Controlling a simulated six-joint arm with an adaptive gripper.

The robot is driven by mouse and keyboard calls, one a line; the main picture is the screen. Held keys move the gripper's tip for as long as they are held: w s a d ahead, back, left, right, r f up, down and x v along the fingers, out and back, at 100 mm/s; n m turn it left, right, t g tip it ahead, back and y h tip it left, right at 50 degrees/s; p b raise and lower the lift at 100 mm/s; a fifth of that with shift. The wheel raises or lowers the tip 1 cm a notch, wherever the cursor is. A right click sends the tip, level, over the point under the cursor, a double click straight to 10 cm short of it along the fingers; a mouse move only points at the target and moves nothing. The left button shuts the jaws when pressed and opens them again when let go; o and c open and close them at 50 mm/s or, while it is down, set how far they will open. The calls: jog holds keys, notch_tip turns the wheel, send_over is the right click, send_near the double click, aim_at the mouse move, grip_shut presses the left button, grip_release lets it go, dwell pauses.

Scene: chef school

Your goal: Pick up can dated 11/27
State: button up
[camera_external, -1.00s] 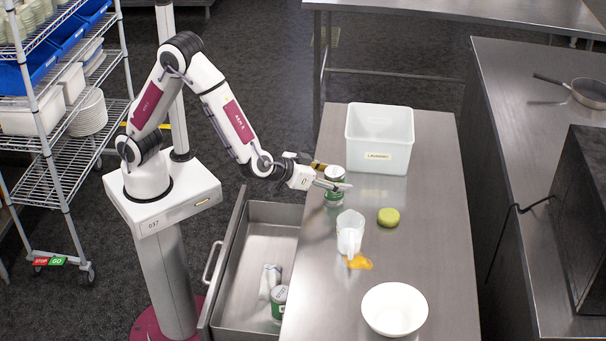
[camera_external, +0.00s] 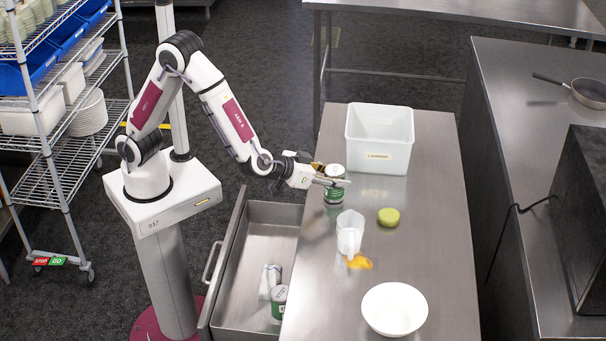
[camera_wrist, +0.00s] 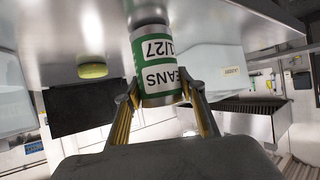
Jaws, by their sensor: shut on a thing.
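A green and white can (camera_external: 334,186) stands on the steel table, toward its left edge. In the wrist view the can (camera_wrist: 157,62) appears upside down, and its label reads "EANS" and "1/27", cut off at the side. My gripper (camera_external: 335,182) is level with the can, with a finger on each side. In the wrist view my gripper (camera_wrist: 160,98) is shut on the can. A second green and white can (camera_external: 279,303) is in the open drawer (camera_external: 270,228); its date cannot be read.
A labelled white bin (camera_external: 377,158) stands behind the can. A clear pitcher (camera_external: 350,232), a green round item (camera_external: 388,217), an orange patch (camera_external: 358,262) and a white bowl (camera_external: 394,309) are nearer the front. A whitish item (camera_external: 270,281) lies in the drawer.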

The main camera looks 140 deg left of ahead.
jog(key=shift+r, duration=4.8)
